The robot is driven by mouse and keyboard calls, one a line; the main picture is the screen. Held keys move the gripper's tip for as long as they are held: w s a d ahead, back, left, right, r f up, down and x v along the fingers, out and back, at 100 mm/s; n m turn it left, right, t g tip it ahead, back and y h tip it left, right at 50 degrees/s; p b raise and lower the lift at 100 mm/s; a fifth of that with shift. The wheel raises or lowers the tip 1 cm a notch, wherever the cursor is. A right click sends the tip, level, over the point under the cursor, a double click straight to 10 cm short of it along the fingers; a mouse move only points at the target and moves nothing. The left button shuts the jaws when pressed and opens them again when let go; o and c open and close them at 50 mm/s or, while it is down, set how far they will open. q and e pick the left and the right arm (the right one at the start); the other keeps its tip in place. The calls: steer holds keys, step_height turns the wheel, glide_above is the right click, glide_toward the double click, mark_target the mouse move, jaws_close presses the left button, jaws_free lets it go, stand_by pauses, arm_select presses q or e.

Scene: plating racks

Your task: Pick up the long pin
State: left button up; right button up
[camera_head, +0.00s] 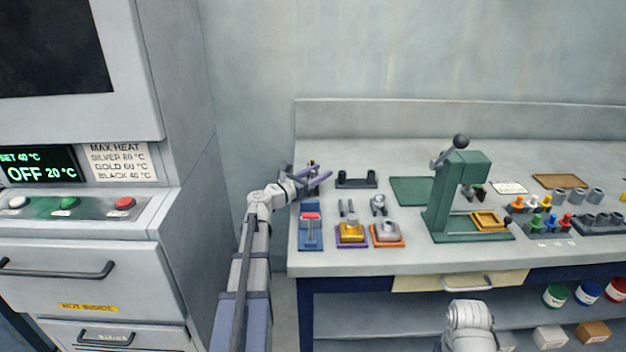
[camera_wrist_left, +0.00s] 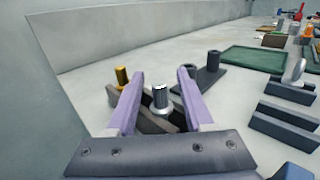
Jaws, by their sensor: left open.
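My left gripper (camera_head: 313,175) is at the left end of the bench, with its purple fingers open. In the left wrist view the gripper (camera_wrist_left: 160,86) has a silver pin (camera_wrist_left: 160,98) with a collar showing between its fingers. I cannot tell whether either finger touches it. A gold pin (camera_wrist_left: 122,77) stands upright just outside the finger on the left. Both pins seem to stand in a dark holder (camera_wrist_left: 155,124), mostly hidden by the gripper. I cannot tell which pin is the long one. My right gripper is not in view.
A dark block with two posts (camera_head: 356,181) stands just right of my left gripper. Blue (camera_head: 311,238), purple-based (camera_head: 351,241) and orange-based fixtures (camera_head: 387,241) stand in front. A green press (camera_head: 455,200) is farther right. The wall is close behind.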

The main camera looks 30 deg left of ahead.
arm_select(q)
steer(key=shift+w+d, duration=0.1)
steer(key=shift+w, duration=0.3)
steer(key=shift+s, duration=0.1)
jaws_close()
